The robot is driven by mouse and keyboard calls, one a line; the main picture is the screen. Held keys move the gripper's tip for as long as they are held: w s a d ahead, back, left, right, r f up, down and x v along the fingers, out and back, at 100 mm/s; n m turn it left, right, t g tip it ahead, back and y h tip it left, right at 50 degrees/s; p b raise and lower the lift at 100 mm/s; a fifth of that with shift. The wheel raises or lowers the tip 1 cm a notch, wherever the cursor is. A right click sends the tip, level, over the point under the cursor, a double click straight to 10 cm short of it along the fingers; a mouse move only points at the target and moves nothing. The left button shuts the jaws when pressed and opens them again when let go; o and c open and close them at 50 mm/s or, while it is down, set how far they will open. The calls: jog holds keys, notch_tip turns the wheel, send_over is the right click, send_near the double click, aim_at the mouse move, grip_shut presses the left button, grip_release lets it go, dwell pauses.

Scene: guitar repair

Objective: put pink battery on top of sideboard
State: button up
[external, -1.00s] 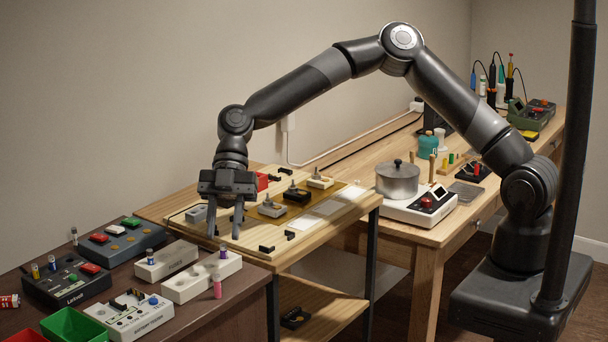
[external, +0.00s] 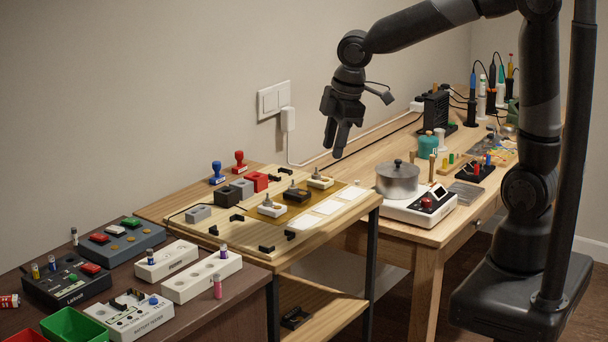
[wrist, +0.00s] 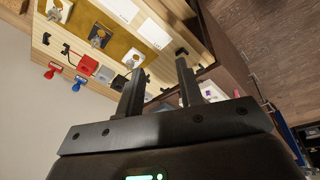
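The pink battery (external: 217,289) stands upright near the front right edge of the dark brown sideboard (external: 224,309), in front of a white battery holder. My gripper (external: 334,152) is high above the back of the light wooden bench, well up and to the right of the battery. Its two fingers are apart with nothing between them; this also shows in the wrist view (wrist: 160,67).
The sideboard also carries white holders (external: 201,277), a battery tester (external: 130,315), dark testers (external: 66,282) and a green bin (external: 74,326). The light bench (external: 245,258) holds small switches and stamps (external: 217,172). A metal pot (external: 397,180) stands on the right desk.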

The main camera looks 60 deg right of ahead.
jog(key=s+d+r+m+t, duration=0.1)
jog(key=s+d+r+m, duration=0.1)
jog(key=s+d+m, duration=0.3)
jog(key=s+d+r+m+t, duration=0.2)
jog(key=s+d+m, duration=0.4)
jog(key=s+d, duration=0.4)
jog(key=d, duration=0.3)
jog(key=shift+s+r+m+h, duration=0.3)
jog(key=shift+s+r+h, duration=0.05)
jog(key=shift+r+h, duration=0.05)
jog(key=shift+o, duration=0.3)
